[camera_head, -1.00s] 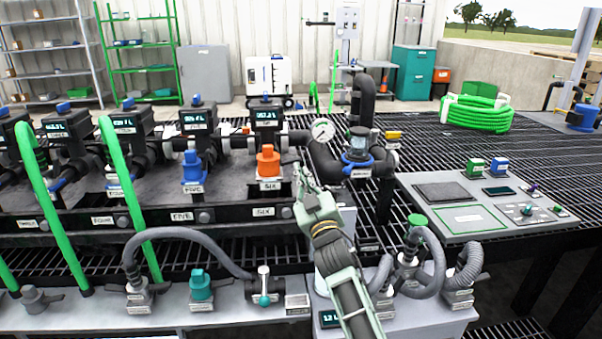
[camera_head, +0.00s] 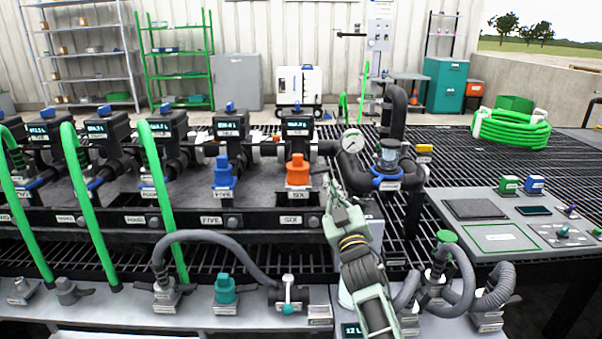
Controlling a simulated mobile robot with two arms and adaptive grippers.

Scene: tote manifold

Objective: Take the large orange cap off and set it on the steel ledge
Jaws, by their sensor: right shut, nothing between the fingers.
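The large orange cap (camera_head: 298,170) sits upright on the outlet labelled SIX, in the front row of the manifold. My right gripper (camera_head: 328,184) is just right of the cap, its fingers shut and empty, with a small gap between them and the cap. A grey, steel-looking ledge (camera_head: 120,312) runs along the front, below the manifold; it carries several fittings, among them a teal cap (camera_head: 225,289). My left gripper is not in view.
A blue cap (camera_head: 223,173) stands on outlet FIVE, left of the orange one. Green hoses (camera_head: 163,200) arch down at the left. A gauge (camera_head: 352,141) and a dark pipe with a blue-ringed sight glass (camera_head: 388,165) stand right of my gripper. A grey hose (camera_head: 210,238) loops over the ledge.

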